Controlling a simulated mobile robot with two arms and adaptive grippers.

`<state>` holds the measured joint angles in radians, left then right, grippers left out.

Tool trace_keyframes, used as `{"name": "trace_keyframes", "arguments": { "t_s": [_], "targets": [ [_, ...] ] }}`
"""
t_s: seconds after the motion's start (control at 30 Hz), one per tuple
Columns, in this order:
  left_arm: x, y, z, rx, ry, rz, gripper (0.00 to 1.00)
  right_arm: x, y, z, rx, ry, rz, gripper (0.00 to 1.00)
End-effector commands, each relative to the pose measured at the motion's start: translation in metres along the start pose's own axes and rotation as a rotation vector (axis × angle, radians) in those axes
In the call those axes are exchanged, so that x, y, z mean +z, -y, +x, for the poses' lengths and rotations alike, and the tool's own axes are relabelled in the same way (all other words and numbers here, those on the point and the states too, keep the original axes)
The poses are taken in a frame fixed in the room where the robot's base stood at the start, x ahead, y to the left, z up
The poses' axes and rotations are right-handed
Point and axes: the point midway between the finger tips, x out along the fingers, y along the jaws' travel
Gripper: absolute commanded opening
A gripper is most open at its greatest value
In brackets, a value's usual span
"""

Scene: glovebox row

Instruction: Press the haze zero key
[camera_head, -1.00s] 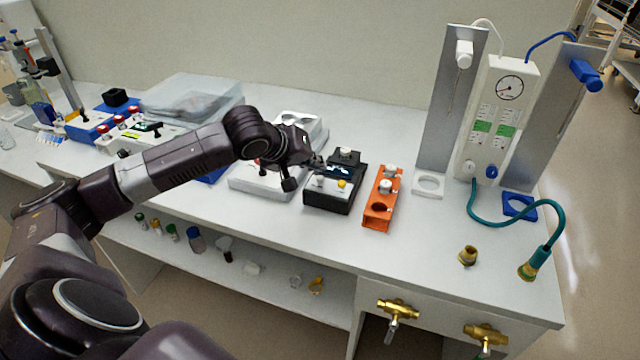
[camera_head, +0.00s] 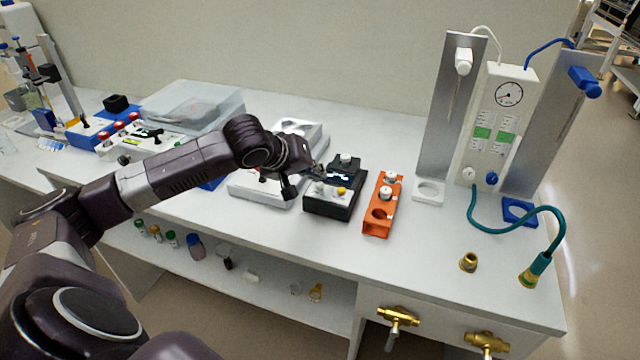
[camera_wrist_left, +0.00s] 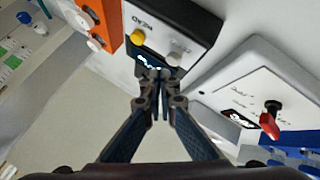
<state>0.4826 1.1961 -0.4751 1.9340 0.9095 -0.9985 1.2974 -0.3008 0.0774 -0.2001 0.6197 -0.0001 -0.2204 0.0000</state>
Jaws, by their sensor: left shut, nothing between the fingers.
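The haze meter is a small black box (camera_head: 346,206) on the bench, with a lit display (camera_head: 338,177), a yellow key (camera_head: 341,190) and a pale key beside it. In the left wrist view the box (camera_wrist_left: 190,20) shows its yellow key (camera_wrist_left: 138,38), pale grey key (camera_wrist_left: 174,58) and display (camera_wrist_left: 150,62). Its lettering is too small to tell which key is haze zero. My left gripper (camera_head: 322,174) is shut and empty over the box. In the left wrist view its fingertips (camera_wrist_left: 160,76) lie close to the display, near the pale key; contact cannot be told.
An orange holder (camera_head: 378,224) with white-capped pieces stands right of the box. A white instrument (camera_head: 252,188) stands left; its red-and-black lever shows in the left wrist view (camera_wrist_left: 269,122). A gauge panel (camera_head: 490,135) and teal hose stand at right. The front right bench is mostly clear.

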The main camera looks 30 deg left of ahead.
Motion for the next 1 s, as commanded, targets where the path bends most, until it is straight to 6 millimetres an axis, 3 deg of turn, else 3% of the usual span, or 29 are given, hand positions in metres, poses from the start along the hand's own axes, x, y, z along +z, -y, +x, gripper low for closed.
{"name": "trace_keyframes", "arguments": {
  "t_s": [1.0],
  "targets": [
    [0.0043,0.0043,0.0058,0.0,0.0,0.0,0.0,-0.0003,-0.0037,-0.0027,0.004,0.0,-0.001,0.4]
  ]
}}
